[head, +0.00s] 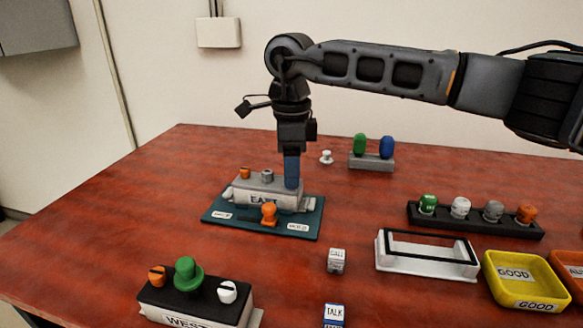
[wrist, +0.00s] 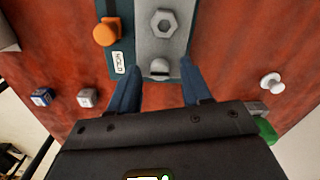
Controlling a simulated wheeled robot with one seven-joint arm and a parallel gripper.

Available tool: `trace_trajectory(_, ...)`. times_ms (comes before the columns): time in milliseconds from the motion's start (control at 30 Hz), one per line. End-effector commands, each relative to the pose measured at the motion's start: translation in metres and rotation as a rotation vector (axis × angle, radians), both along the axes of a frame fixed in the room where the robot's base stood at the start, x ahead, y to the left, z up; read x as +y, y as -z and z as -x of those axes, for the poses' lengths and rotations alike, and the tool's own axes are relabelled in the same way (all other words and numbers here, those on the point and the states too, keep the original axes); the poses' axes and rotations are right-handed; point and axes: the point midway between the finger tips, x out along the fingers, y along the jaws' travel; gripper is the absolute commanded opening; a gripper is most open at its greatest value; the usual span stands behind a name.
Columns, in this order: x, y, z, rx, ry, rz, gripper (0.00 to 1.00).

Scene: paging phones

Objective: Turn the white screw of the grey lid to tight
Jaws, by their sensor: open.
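The grey lid (head: 254,182) tops the box labelled EAST, which stands on a teal mat (head: 230,219). In the wrist view the grey lid (wrist: 148,50) carries a grey hex nut (wrist: 164,23) and, nearer its end, the pale, rounded white screw (wrist: 159,66). My gripper (head: 291,184) points straight down over the lid's right end, hiding the screw in the head view. In the wrist view my gripper (wrist: 160,68) is open, its blue fingers on either side of the screw with visible gaps. The screw's slot direction is unclear. An orange screw (head: 245,173) is at the lid's left end.
An orange knob (head: 269,213) stands in front of the box. A dark-lidded WEST box (head: 187,293) is at the front. A small white knob (head: 326,157) and a grey stand (head: 371,162) lie behind right. A white frame (head: 427,263) and yellow tray (head: 523,283) are right.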

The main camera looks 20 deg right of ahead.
Motion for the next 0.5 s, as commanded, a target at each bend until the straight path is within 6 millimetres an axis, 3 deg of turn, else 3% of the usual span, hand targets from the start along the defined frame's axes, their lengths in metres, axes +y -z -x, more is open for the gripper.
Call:
trace_trajectory(267,-0.0001,0.0017,-0.0001,0.0,0.0,0.0,0.48)
trace_trajectory(500,0.0,0.0015,-0.0001,0.0,0.0,0.0,0.25)
